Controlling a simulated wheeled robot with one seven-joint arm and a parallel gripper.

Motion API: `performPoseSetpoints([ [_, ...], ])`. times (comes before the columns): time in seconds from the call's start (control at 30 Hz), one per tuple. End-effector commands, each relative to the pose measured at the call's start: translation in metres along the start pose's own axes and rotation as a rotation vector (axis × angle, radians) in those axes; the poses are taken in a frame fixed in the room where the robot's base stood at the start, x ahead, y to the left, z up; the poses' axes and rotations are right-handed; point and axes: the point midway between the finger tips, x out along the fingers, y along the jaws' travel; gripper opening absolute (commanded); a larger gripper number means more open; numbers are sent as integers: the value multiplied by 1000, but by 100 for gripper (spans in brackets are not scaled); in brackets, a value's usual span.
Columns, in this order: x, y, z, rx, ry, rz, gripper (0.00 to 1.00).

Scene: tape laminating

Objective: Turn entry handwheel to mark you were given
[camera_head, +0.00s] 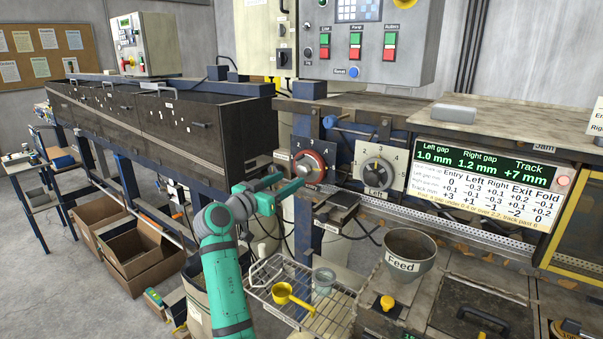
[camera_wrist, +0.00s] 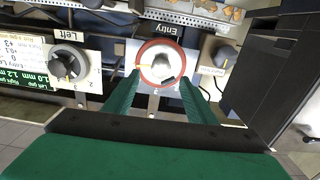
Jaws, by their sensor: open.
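The exact scale reading is too small to tell. My gripper (camera_head: 291,183) is open at the handwheel's front. In the wrist view its teal fingers (camera_wrist: 161,80) lie at either side of the ring's near part; I cannot tell whether they touch it.
The display (camera_head: 488,165) reads left gap 1.0 mm, right gap 1.2 mm, track +7 mm, above a table of values. A dark oven housing (camera_head: 190,125) stands left of the wheel. A Feed bucket (camera_head: 408,252) and wire rack (camera_head: 300,295) sit below.

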Motion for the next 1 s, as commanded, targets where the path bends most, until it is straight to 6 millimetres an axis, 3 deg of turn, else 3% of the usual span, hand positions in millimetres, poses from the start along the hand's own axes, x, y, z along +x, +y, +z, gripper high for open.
performPoseSetpoints([
  [0.2, 40, 0, 0, 0, -1, 0, 51],
  [0.4, 67, 3, 0, 0, -1, 4, 51],
  [0.83, 77, 3, 0, 1, 0, 3, 51],
  [0.87, 77, 3, 0, 1, 0, 3, 49],
  [1.0, 76, 2, 0, 1, 0, 2, 15],
])
